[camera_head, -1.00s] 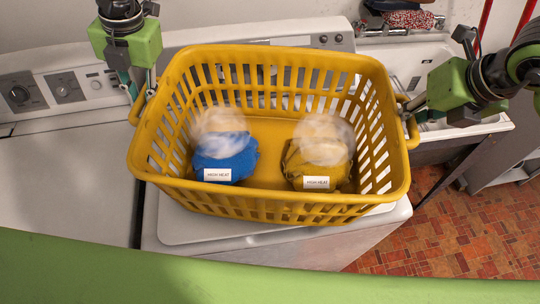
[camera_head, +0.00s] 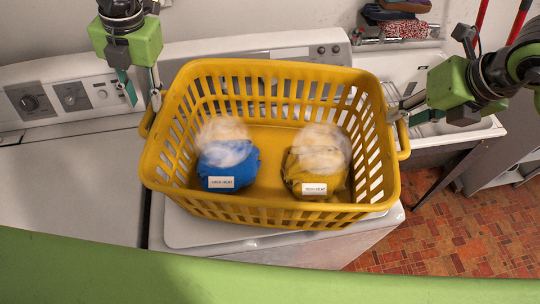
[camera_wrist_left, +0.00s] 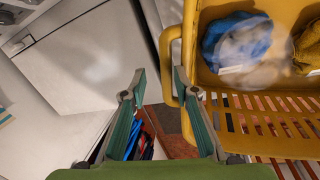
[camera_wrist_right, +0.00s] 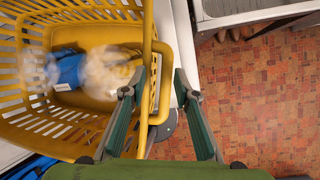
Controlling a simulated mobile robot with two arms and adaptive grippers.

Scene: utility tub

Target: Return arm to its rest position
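A yellow laundry basket (camera_head: 265,203) stands on the white machine top. It holds a blue cloth bundle (camera_head: 232,174) and a yellow cloth bundle (camera_head: 318,178), each with a white "HIGH HEAT" label and a blurred, see-through pale shape over it. My left gripper (camera_head: 143,92) is open and empty, just above the basket's left handle (camera_head: 147,122). In the left wrist view that handle (camera_wrist_left: 167,62) shows beyond the parted fingertips. My right gripper (camera_head: 403,106) is open near the right handle (camera_head: 402,140). In the right wrist view that handle (camera_wrist_right: 161,90) shows between the parted fingertips; contact is unclear.
A washer panel with dials (camera_head: 70,96) is at the back left. A sink (camera_head: 430,130) and a shelf of folded cloths (camera_head: 398,28) are at the back right. The tiled floor (camera_head: 455,235) is open at the right. A green surface crosses the front.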

